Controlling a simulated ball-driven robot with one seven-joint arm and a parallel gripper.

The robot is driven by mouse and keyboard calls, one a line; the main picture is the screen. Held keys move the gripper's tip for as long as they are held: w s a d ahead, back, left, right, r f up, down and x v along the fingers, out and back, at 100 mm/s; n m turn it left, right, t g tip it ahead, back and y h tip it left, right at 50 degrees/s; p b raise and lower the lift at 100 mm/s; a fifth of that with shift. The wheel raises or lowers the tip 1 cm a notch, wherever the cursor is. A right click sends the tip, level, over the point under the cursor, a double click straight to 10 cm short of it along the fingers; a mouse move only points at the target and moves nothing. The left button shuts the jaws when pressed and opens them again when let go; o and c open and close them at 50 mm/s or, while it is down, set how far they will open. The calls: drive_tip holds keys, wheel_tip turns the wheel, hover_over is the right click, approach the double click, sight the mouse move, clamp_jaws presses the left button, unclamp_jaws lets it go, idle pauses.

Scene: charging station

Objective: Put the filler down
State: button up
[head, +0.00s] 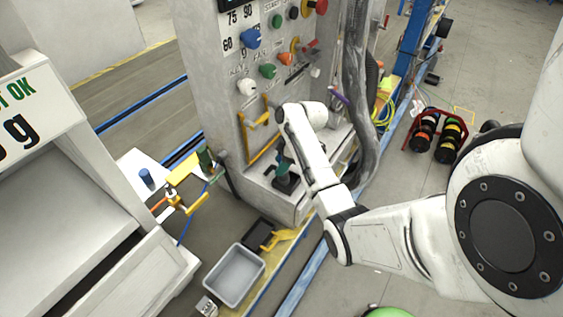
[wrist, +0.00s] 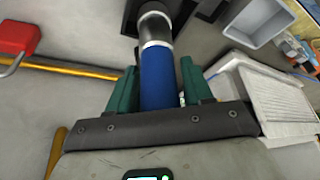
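The filler (wrist: 157,78) is a blue cylinder with silver rings and a dark grey upper part. In the wrist view it lies between the two teal fingers of my gripper (wrist: 160,82), which sit close along both its sides, shut on it. The filler's far end reaches over a black square piece (wrist: 130,18); whether it rests on it is unclear. In the head view my gripper (head: 284,166) points down over a black base (head: 286,183) on the ledge of the grey control panel. The filler itself is mostly hidden there.
The panel carries several coloured knobs (head: 267,71) and yellow handles (head: 262,132). A grey bin (head: 235,271) stands below, at the front. A white shelf with a blue cylinder (head: 146,176) and yellow tools (head: 182,198) is at left. A thick grey hose (head: 360,100) hangs to the right.

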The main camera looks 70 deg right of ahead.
drive_tip(key=shift+o, duration=1.2)
drive_tip(key=shift+r, duration=0.1)
drive_tip(key=v, duration=1.2)
